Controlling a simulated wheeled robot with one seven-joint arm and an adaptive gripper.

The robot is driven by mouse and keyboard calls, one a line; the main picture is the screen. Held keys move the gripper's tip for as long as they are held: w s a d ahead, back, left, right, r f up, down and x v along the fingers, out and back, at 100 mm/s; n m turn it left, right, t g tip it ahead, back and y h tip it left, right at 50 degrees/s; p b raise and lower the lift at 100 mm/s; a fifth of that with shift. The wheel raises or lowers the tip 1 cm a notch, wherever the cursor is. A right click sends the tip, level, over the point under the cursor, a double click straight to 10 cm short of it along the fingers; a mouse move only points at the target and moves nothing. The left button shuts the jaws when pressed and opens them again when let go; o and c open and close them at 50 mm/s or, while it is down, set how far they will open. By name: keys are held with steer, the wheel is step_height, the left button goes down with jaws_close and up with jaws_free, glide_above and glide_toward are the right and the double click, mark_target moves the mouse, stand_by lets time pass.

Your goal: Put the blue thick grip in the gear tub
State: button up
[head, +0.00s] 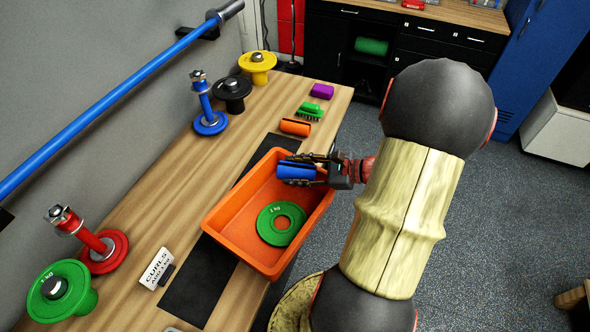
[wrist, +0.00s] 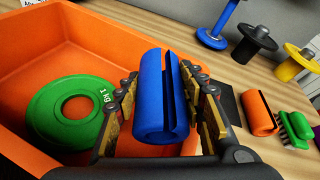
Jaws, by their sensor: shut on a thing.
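The blue thick grip (head: 296,171) is a short blue cylinder with a lengthwise slot, which shows in the wrist view (wrist: 155,95). My gripper (head: 312,170) is shut on it, with one finger on each side in the wrist view (wrist: 160,110). The gear tub (head: 232,216) is an orange open box on the bench. In the head view the grip is over the tub's far end, and its exact height above the floor of the tub is unclear. A green 1 kg plate (head: 262,226) lies flat inside the tub.
An orange grip (head: 295,127), a green brush (head: 309,112) and a purple block (head: 322,91) lie beyond the tub on the wooden bench (head: 160,225). Weight plates on posts stand along the wall side. A "CURLS" card (head: 156,268) stands left of the tub.

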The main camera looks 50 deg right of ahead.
steer(key=o, duration=1.3)
steer(key=shift+c, duration=0.2)
steer(key=shift+o, duration=0.2)
